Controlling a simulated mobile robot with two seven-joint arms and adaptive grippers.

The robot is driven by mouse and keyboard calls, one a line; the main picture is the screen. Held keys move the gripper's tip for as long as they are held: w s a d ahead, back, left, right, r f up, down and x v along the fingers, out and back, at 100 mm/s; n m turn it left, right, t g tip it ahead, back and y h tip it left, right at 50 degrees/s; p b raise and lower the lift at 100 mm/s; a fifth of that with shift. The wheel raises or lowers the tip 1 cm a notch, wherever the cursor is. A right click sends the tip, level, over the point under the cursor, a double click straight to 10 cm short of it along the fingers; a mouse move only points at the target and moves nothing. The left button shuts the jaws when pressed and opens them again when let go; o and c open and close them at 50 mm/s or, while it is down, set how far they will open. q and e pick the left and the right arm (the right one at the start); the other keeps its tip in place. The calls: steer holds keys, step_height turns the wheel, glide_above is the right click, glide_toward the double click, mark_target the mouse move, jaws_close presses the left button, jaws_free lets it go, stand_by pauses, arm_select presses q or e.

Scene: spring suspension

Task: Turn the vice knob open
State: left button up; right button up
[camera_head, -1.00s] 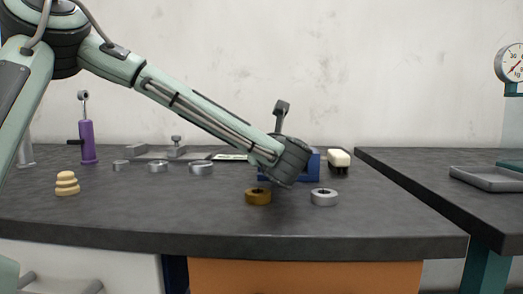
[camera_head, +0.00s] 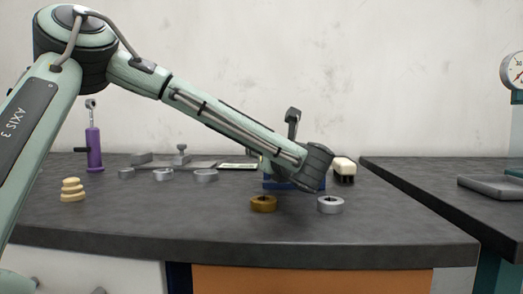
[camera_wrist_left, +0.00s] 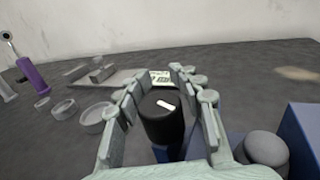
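The black knob (camera_wrist_left: 160,118) with a white mark on its top stands between the two fingers of my left gripper (camera_wrist_left: 158,97) in the left wrist view. The fingers are apart on either side of the knob, with a gap at least on the right; I cannot tell whether the left finger touches. The blue vice body (camera_wrist_left: 304,135) is at the right edge of that view. In the head view the blue vice (camera_head: 288,185) is mostly hidden behind my left wrist, and the knob and fingertips are hidden. My right gripper is not in view.
A brass ring (camera_head: 263,204) and a steel ring (camera_head: 330,205) lie in front of the vice. A cream-topped block (camera_head: 344,168) is right of it. Several metal rings, a purple tool (camera_head: 94,150) and stacked cream discs (camera_head: 73,190) are left. The front bench is largely clear.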

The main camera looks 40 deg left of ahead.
arm_select(q)
steer(key=shift+o, duration=0.8)
steer(key=v, duration=0.7)
steer(key=shift+s+d, duration=0.2)
steer(key=shift+d, duration=0.05)
steer(key=shift+o, duration=0.3)
steer(key=shift+r, duration=0.1)
